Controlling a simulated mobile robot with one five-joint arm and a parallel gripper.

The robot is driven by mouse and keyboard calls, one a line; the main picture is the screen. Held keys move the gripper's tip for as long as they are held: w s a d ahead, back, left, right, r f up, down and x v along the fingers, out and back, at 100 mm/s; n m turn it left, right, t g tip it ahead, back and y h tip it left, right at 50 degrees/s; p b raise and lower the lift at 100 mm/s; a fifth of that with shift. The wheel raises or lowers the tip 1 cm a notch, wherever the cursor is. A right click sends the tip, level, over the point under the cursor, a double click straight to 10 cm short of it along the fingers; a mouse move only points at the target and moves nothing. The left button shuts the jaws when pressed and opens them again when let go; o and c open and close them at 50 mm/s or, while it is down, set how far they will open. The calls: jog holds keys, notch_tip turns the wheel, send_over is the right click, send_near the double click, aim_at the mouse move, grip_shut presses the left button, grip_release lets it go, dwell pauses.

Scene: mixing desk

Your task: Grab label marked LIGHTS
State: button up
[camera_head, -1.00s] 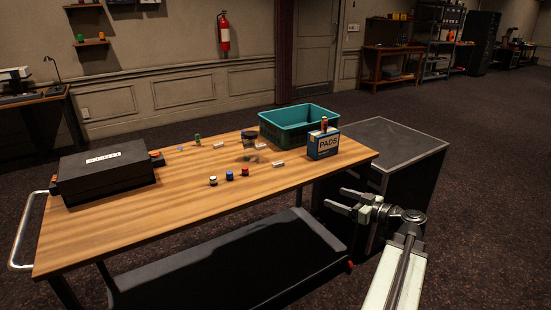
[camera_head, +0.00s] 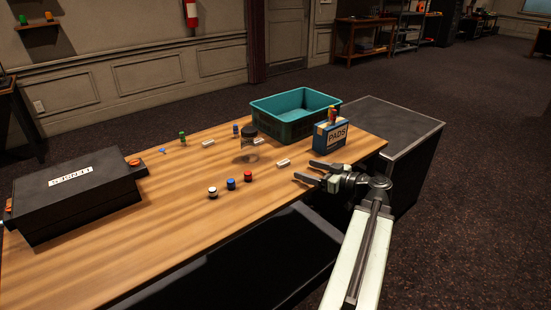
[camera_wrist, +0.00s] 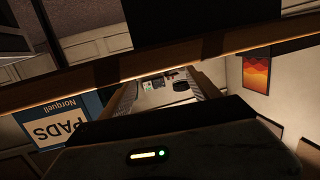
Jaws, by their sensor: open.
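Small white labels lie on the wooden table in the head view: one at the back left (camera_head: 208,143), one near the dark jar (camera_head: 258,142), and one nearer the front (camera_head: 283,163). Their lettering is too small to read, so I cannot tell which says LIGHTS. A black case (camera_head: 75,200) has a white strip (camera_head: 84,176) on top with blurred lettering. My gripper (camera_head: 308,171) is open and empty by the table's right front edge, just right of the nearest label. Its open fingers (camera_wrist: 165,88) also show in the wrist view.
A blue PADS box (camera_head: 331,137) stands just beyond my gripper. A teal crate (camera_head: 285,126) is behind it. A dark jar (camera_head: 248,136) and white, blue and red caps (camera_head: 231,184) stand on the table (camera_head: 150,245). A dark cabinet (camera_head: 395,125) adjoins the right end.

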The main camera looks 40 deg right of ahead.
aim_at(286, 163)
jog(key=shift+x, duration=1.65)
jog(key=b+x, duration=0.1)
jog(key=x, duration=0.4)
jog(key=shift+w+a+r, duration=0.1)
jog(key=shift+a+r, duration=0.05)
jog(key=shift+a, duration=0.05)
jog(key=c, duration=1.4)
notch_tip(286, 163, up, 10)
jog(key=p, duration=1)
jog(key=shift+r, duration=0.15)
